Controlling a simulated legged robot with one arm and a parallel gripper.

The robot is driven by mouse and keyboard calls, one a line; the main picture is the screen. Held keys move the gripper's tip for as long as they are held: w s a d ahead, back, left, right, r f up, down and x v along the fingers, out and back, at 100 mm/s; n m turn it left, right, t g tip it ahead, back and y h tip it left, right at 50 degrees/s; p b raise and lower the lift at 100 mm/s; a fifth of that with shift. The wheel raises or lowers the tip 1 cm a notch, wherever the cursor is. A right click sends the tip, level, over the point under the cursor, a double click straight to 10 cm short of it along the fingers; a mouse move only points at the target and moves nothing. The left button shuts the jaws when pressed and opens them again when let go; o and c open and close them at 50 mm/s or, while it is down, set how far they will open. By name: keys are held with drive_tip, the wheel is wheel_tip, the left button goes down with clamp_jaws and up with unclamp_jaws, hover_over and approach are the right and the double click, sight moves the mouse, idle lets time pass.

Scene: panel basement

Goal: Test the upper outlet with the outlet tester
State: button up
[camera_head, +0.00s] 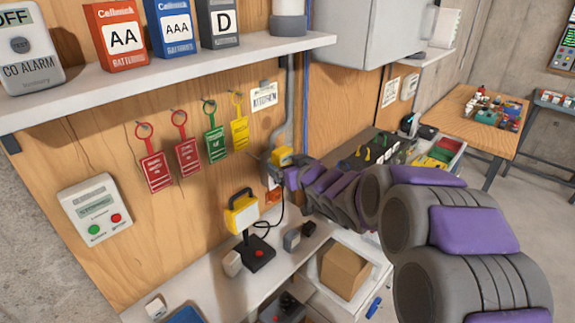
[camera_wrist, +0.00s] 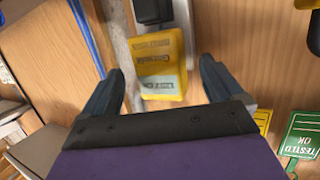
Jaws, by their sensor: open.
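The yellow outlet tester (camera_head: 283,156) is at the wall outlets beside the grey conduit. It also shows in the wrist view (camera_wrist: 160,68), where it lies against the pale outlet plate (camera_wrist: 186,28). I cannot tell whether its prongs are fully in the outlet. A black plug (camera_wrist: 152,10) sits close to it on the same plate. My gripper (camera_wrist: 162,78) is open, with one finger on each side of the tester and visible gaps between. In the head view, my gripper (camera_head: 288,172) partly hides the outlets.
Coloured tags (camera_head: 215,143) hang on the wood panel left of the outlets. A shelf (camera_head: 170,75) with battery boxes juts out above. A grey cabinet (camera_head: 365,30) is at upper right.

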drive_tip(key=p+v, duration=0.2)
drive_tip(key=v, duration=1.5)
drive_tip(key=s+d+f+m+g+h+b, duration=0.35)
drive_tip(key=s+d+f+g+h, duration=0.35)
drive_tip(key=s+d+f, duration=0.5)
drive_tip(key=s+f+m+g+h+b, duration=0.1)
drive_tip(key=s+g, duration=0.6)
drive_tip(key=s, duration=1.7)
drive_tip(key=shift+s+a+f+m+g, duration=0.3)
drive_tip(key=shift+f+m, duration=0.45)
drive_tip(key=shift+m, duration=0.3)
drive_tip(key=shift+f, duration=0.1)
